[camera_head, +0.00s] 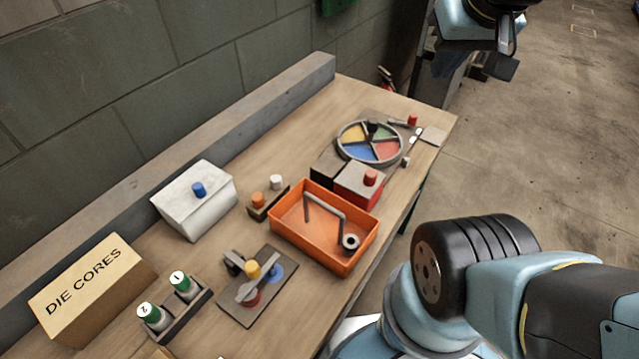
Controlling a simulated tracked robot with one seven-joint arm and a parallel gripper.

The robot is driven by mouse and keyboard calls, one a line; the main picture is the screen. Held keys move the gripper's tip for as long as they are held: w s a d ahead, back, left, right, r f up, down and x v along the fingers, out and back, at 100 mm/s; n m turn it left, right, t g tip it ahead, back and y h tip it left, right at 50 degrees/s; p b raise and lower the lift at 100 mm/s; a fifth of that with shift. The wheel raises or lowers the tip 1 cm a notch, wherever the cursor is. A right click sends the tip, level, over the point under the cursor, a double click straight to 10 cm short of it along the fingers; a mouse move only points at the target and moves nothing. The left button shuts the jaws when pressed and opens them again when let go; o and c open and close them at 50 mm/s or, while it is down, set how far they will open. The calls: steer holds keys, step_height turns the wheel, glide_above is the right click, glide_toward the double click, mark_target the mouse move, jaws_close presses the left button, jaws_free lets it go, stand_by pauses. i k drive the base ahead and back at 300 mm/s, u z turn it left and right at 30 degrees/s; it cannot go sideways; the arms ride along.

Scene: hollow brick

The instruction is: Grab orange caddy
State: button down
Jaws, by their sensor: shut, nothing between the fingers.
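The orange caddy (290,232) is a shallow open box on the workbench, near its right edge. A grey bent handle (322,207) rises from it, and a small grey ring-like part (350,241) sits in its right corner. My gripper (507,66) is at the top right of the view, partly cut off by the frame edge. It is shut and empty, beyond the bench edge and well apart from the caddy.
A red box with a knob (358,185) stands close behind the caddy. A small holder with pegs (268,199) is to its left, and a plate with knobs (257,287) is in front. A coloured wheel (370,143) lies farther back. A wall bounds the left.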

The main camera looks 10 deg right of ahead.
mark_target(316, 221)
steer(key=u, duration=1.2)
steer(key=k, duration=1.55)
steer(key=z, duration=0.7)
